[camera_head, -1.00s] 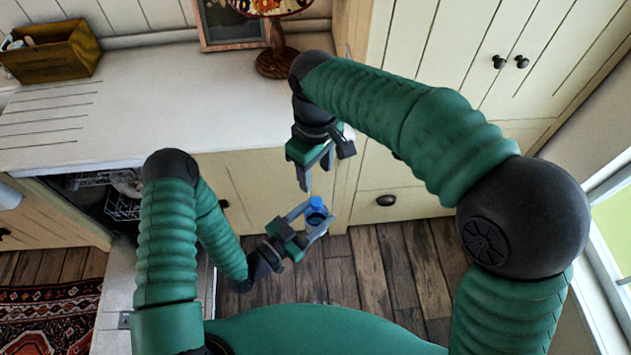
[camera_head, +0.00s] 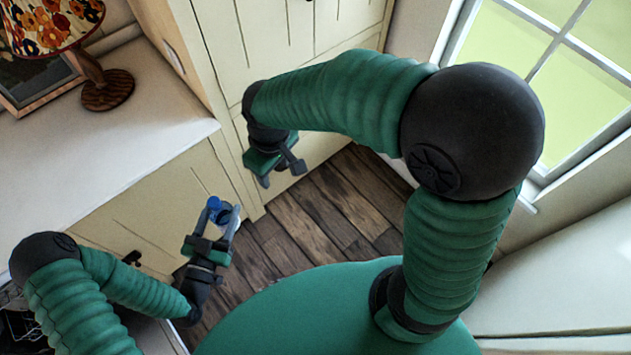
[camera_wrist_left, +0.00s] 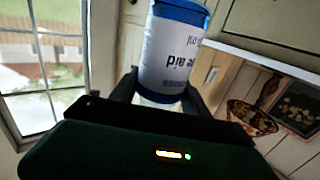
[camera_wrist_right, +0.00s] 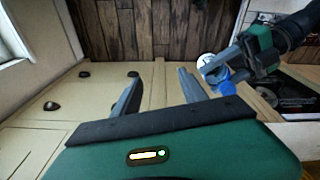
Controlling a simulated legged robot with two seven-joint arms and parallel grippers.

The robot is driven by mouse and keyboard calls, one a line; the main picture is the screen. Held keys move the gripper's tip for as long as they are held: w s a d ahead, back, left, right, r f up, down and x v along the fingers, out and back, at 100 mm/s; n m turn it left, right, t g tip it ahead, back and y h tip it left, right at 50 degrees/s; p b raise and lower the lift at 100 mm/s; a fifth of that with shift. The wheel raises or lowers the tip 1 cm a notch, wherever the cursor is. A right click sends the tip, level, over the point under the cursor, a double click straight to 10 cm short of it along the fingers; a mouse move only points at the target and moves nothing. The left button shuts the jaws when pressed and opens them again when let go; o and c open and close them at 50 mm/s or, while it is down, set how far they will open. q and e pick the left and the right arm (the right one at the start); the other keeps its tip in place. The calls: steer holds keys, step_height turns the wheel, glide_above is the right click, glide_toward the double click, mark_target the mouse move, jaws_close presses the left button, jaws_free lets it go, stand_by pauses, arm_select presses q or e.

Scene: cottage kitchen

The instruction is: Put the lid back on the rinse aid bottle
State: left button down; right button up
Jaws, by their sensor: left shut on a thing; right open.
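My left gripper (camera_head: 223,216) is shut on a white bottle with a blue top and printed label. The bottle (camera_wrist_left: 172,55) fills the upper middle of the left wrist view, between the fingers. Its blue top (camera_wrist_left: 180,12) is at the picture's upper edge; I cannot tell whether this is a lid or part of the bottle. The blue part shows in the head view (camera_head: 214,203) and the right wrist view (camera_wrist_right: 226,84). My right gripper (camera_head: 281,175) is open and empty, right of and apart from the bottle; its spread fingers show in the right wrist view (camera_wrist_right: 158,85).
A white counter (camera_head: 110,150) with a patterned lamp (camera_head: 105,85) and a picture frame is at the left. Cream cabinets (camera_head: 225,60) stand behind the grippers. Wood floor (camera_head: 330,205) lies below. A window (camera_head: 560,80) is at the right.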

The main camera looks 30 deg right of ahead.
arm_select(q)
steer(key=shift+s+d+r, duration=0.1)
steer(key=shift+s+d, duration=0.05)
steer(key=shift+d, duration=0.1)
steer(key=shift+a, duration=0.1)
steer(key=shift+w+a, duration=0.2)
steer(key=shift+a, duration=0.05)
arm_select(e)
steer(key=s+d+f+m+t, duration=0.1)
steer(key=s+d+f+m, duration=0.3)
steer(key=s+d, duration=0.3)
steer(key=shift+s+d+m, duration=0.15)
steer(key=shift+d+m, duration=0.35)
steer(key=shift+d, duration=0.55)
arm_select(q)
steer(key=w+a+r+n+t+y, duration=0.2)
steer(key=w+a+r+n+y, duration=0.1)
steer(key=a, duration=0.4)
steer(key=w+a+r+n+t+y, duration=0.2)
steer(key=a+r+n+y, duration=0.3)
steer(key=a+y, duration=0.3)
steer(key=shift+w+a+y, duration=0.15)
steer(key=shift+w+y, duration=0.15)
steer(key=shift+w, duration=0.15)
arm_select(e)
steer(key=shift+a+f, duration=0.1)
